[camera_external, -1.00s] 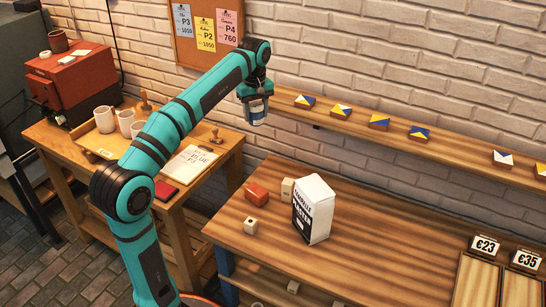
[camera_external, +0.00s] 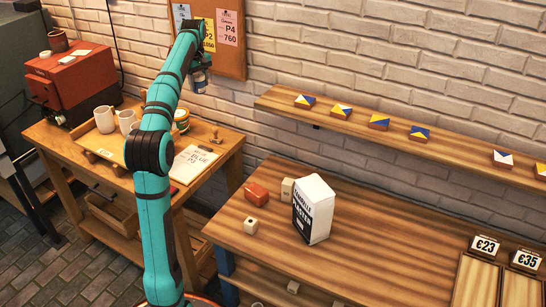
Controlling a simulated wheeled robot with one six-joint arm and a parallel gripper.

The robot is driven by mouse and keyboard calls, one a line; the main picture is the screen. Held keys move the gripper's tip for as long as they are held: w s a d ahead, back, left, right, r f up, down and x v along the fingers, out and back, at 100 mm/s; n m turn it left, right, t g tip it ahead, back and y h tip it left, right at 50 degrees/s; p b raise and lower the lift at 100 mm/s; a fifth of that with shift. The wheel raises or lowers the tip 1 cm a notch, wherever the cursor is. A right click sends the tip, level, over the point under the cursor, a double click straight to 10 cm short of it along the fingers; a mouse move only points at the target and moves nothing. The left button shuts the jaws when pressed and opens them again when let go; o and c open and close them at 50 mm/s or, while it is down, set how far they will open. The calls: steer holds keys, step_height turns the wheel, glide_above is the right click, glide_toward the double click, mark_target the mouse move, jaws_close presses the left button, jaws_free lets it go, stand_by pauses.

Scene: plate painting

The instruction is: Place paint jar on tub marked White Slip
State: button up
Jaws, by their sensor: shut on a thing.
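My gripper (camera_external: 197,78) is up in the air in front of the notice board, above the back of the left table. It is shut on the small paint jar (camera_external: 200,84), which is partly hidden by the gripper and small in this view. No tub with a readable White Slip label shows. A small round container with a yellowish band (camera_external: 181,121) stands on the left table, behind my arm and lower than the held jar; its lettering is too small to read.
The left table holds pale mugs (camera_external: 104,119), a clipboard sheet (camera_external: 195,160) and a wooden stamp (camera_external: 215,135). A red machine (camera_external: 72,85) stands behind. The right table bears a plaster bag (camera_external: 314,208), a red block and small blocks. A shelf (camera_external: 350,122) with tiles runs along the wall.

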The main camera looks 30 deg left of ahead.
steer(key=a+f+n, duration=0.1)
steer(key=a+f, duration=0.2)
steer(key=a, duration=1.1)
steer(key=shift+s+f, duration=0.1)
steer(key=shift+f, duration=5.05)
steer(key=shift+f, duration=0.15)
steer(key=o, duration=1)
steer(key=shift+o, duration=0.2)
step_height(320, 180, up, 12)
steer(key=shift+r, duration=0.2)
